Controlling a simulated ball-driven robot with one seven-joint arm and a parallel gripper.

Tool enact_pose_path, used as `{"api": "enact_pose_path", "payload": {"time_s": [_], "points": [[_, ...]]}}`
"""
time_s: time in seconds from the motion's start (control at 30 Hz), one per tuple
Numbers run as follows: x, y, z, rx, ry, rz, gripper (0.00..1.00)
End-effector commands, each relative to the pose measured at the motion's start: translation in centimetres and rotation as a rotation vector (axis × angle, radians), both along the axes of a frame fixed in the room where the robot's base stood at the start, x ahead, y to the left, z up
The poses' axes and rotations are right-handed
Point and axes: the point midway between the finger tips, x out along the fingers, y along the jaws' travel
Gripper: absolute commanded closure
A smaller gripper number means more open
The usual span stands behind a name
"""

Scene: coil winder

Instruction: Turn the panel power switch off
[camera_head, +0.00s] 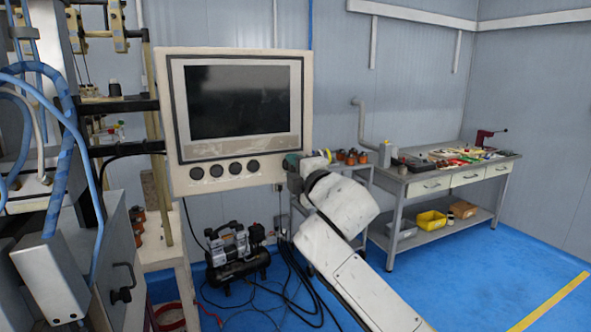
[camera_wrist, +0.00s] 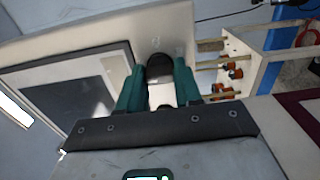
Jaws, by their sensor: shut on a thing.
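The control panel (camera_head: 308,115) is a pale box with a dark screen (camera_head: 238,100); it also fills the left of the wrist view (camera_wrist: 120,28). In the head view my gripper (camera_head: 288,164) is at the panel's lower right corner. In the wrist view my gripper (camera_wrist: 160,85) has its green fingers shut on a black knob-like switch (camera_wrist: 160,66) on the panel. Small pale marks show beside the switch, too small to read. The switch's turned position is unclear, and in the head view my gripper hides it.
Several dark round knobs (camera_head: 235,168) sit in a row under the screen. A compressor (camera_head: 237,247) and loose cables lie on the floor below. A workbench (camera_head: 450,184) with tools stands at the right. Winder machinery (camera_head: 45,265) with blue hoses is at the left. The blue floor at right is clear.

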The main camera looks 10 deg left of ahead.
Motion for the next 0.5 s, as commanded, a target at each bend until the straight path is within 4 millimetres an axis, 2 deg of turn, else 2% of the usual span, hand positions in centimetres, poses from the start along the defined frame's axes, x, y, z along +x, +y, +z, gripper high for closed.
{"api": "enact_pose_path", "payload": {"time_s": [0.07,0.1,0.33,0.5], "points": [[-0.06,0.14,-0.26,-0.004,0.002,0.001,0.96],[-0.06,0.15,-0.26,-0.004,0.002,0.001,0.63],[-0.03,0.08,-0.15,-0.002,0.001,0.001,0.41],[-0.02,0.05,-0.09,-0.001,0.001,0.0,0.4]]}}
